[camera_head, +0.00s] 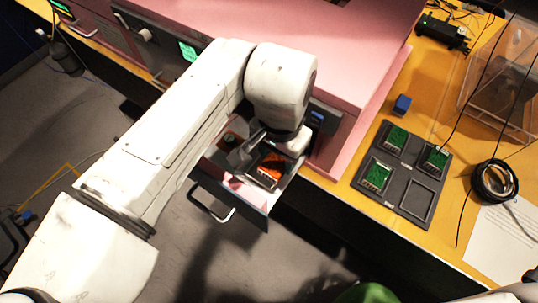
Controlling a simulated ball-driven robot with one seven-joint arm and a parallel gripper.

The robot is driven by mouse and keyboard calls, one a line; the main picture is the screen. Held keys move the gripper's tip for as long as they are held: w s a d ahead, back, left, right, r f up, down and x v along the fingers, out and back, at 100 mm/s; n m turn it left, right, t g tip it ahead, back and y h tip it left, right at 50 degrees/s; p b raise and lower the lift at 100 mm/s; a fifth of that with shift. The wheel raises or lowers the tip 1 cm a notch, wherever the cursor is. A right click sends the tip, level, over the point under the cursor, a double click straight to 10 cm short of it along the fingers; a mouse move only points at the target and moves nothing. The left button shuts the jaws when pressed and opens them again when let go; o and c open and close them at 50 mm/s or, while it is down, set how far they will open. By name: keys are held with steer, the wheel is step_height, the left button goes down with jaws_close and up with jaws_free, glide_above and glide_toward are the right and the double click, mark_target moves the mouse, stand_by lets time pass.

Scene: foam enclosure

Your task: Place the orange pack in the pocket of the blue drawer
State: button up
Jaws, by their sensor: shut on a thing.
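The orange pack (271,166) shows between the fingers of my gripper (264,172), over the open drawer. My gripper is shut on the pack and points down into the drawer area. The drawer (250,207) is pulled out from the pink cabinet, with a dark front and a pale handle. My arm covers its left and back parts. I cannot tell whether the pack touches the drawer floor or sits in a pocket, as the gripper hides it.
A black tray (408,206) with green boards (375,174) lies on the yellow bench at right. A small blue block (402,104), a black cable coil (494,181) and a clear box (508,75) are near it. The pink cabinet top (365,50) is largely bare.

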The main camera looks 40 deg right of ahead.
mark_target(270, 153)
steer(key=w+f+b, duration=0.2)
steer(key=f, duration=0.1)
steer(key=w+f+b, duration=0.1)
steer(key=shift+w+d+f+b, duration=0.25)
steer(key=shift+d+f+b, duration=0.05)
steer(key=shift+f, duration=0.05)
step_height(270, 153, down, 3)
steer(key=b, duration=0.3)
steer(key=shift+w, duration=0.15)
steer(key=shift+f, duration=0.2)
steer(key=o, duration=1.1)
steer(key=shift+c, duration=0.2)
steer(key=shift+r, duration=0.1)
step_height(270, 153, up, 12)
steer(key=p, duration=0.6)
steer(key=shift+p, duration=0.3)
steer(key=shift+r, duration=0.1)
